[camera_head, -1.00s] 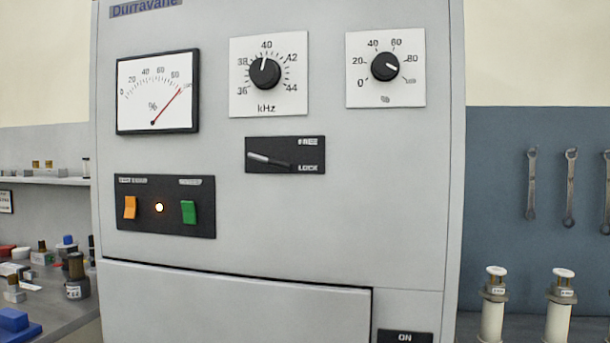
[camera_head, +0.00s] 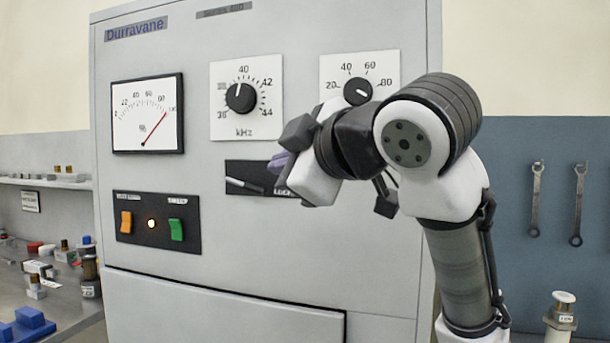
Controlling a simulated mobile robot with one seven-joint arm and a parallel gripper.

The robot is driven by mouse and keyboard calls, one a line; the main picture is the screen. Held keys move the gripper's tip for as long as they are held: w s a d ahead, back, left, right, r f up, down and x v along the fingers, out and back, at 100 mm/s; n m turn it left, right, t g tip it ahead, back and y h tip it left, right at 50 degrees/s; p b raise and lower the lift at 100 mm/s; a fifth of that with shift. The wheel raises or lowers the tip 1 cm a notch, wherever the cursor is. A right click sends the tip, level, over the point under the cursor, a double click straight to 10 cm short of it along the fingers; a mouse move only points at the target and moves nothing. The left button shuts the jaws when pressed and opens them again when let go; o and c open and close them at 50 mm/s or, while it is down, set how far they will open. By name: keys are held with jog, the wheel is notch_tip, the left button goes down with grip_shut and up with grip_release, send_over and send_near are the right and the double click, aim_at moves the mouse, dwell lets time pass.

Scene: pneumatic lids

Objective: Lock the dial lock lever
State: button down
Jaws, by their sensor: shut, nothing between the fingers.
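The dial lock lever (camera_head: 244,186) is a thin light bar on a black plate (camera_head: 236,170) below the kHz dial. It slopes down from left to right. My gripper (camera_head: 279,162) is in front of the plate's right part, with its purplish fingertips close together and nothing seen between them. It is to the right of the lever and a little above it. I cannot tell whether it touches the plate or the lever's right end. The FREE label is hidden, and the LOCK label (camera_head: 284,193) shows only in part.
The kHz dial (camera_head: 240,97) is above the plate. My arm partly covers the percent dial (camera_head: 358,91). A switch panel (camera_head: 151,223) with orange and green switches is at lower left. A bench (camera_head: 60,310) with small parts stands left.

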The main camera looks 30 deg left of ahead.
jog(key=p, duration=0.3)
send_near(249, 187)
jog(key=a+r, duration=0.2)
jog(key=a, duration=0.2)
jog(key=shift+w+a+f+p, duration=0.3)
jog(key=shift+w+f, duration=0.15)
jog(key=shift+f, duration=0.1)
jog(key=shift+w+a+f+p, duration=0.2)
jog(key=shift+w+a+f, duration=0.15)
jog(key=shift+f, duration=0.2)
jog(key=shift+w+a+f, duration=0.1)
jog(key=shift+w+f, duration=0.15)
jog(key=shift+w, duration=0.05)
jog(key=shift+f, duration=0.1)
